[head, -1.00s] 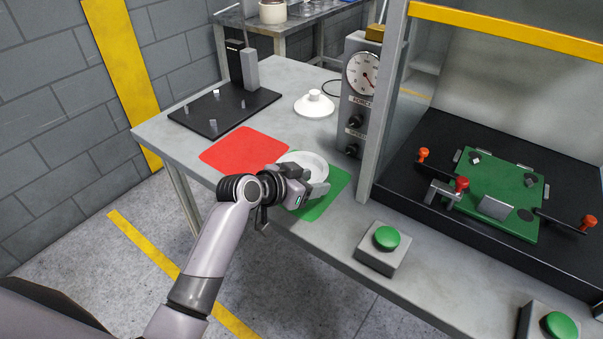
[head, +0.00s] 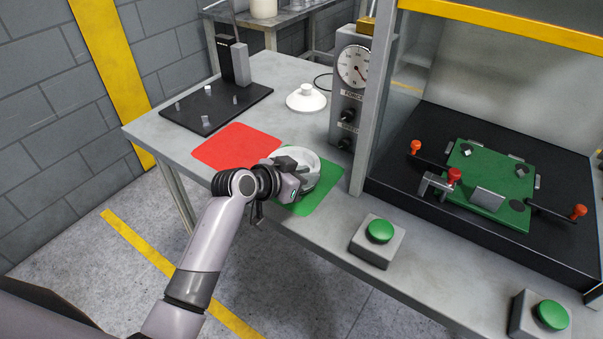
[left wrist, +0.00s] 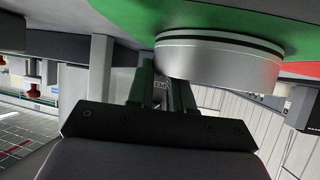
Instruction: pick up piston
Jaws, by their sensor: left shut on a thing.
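The piston (head: 314,170) is a pale, round, metallic ring-shaped part over the green mat (head: 322,196) near the table's front edge. In the left wrist view the piston (left wrist: 222,66) shows a smooth silver side and a dark groove close to the green surface. My left gripper (head: 298,164) is shut on the piston's rim and covers part of it in the head view. I cannot tell whether the piston touches the mat. My right gripper is not in view.
A red mat (head: 238,146) lies left of the green one. Behind are a black plate with small pegs (head: 215,108) and a white knobbed disc (head: 306,98). A gauge box (head: 346,90) and a press frame stand right. A green button (head: 380,230) sits at the front.

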